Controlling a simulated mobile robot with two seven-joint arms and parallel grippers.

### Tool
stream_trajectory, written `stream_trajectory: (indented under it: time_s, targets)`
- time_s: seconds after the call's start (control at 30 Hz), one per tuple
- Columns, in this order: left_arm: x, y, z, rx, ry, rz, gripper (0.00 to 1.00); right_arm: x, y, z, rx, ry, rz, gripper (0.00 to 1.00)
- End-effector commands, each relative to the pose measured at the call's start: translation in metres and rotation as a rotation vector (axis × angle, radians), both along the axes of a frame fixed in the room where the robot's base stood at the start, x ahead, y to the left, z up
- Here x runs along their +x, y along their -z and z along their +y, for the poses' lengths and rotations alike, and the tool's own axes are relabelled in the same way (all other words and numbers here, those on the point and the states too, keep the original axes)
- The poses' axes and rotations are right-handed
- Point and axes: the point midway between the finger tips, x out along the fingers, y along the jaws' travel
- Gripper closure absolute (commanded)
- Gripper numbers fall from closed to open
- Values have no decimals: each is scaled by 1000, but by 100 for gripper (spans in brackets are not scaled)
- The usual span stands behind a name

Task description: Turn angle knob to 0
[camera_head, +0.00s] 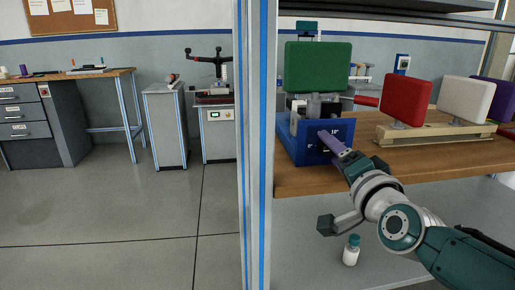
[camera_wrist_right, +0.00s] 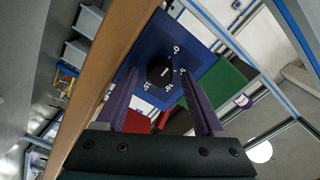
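The black angle knob (camera_wrist_right: 160,70) is on the blue front panel of the chair-back fixture (camera_head: 288,143). In the wrist view, white angle marks, including a 0, surround part of the knob. A small pale mark shows on its face, but its reading is too small to tell. My right gripper (camera_head: 327,136) is at the panel, its purple fingers pointing at the knob. In the wrist view the right gripper (camera_wrist_right: 160,78) is open, with one finger on each side of the knob and gaps visible. In the head view the fingers mostly hide the knob. My left gripper is not in view.
A green pad (camera_head: 318,67) stands above the fixture. Red (camera_head: 406,100) and white (camera_head: 465,100) pads stand on a wooden base to the right on the wooden shelf (camera_head: 300,182). A metal post (camera_head: 255,140) rises left of the shelf. A white bottle (camera_head: 351,251) stands below.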

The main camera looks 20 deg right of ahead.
Motion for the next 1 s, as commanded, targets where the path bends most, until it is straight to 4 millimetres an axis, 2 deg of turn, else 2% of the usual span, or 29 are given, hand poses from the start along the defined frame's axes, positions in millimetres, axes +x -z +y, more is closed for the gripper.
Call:
stream_trajectory:
  time_s: [0.23,0.37,0.6,0.8,1.0]
  targets:
    - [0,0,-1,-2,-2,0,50,-1,0,0,0,1,1,28]
    - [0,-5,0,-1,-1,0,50,-9,-1,2,0,-1,2,28]
    - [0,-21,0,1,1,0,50,-52,-2,12,1,0,4,28]
    - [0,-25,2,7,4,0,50,-84,0,20,1,0,2,28]
    - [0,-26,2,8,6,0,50,-96,0,23,1,1,1,28]
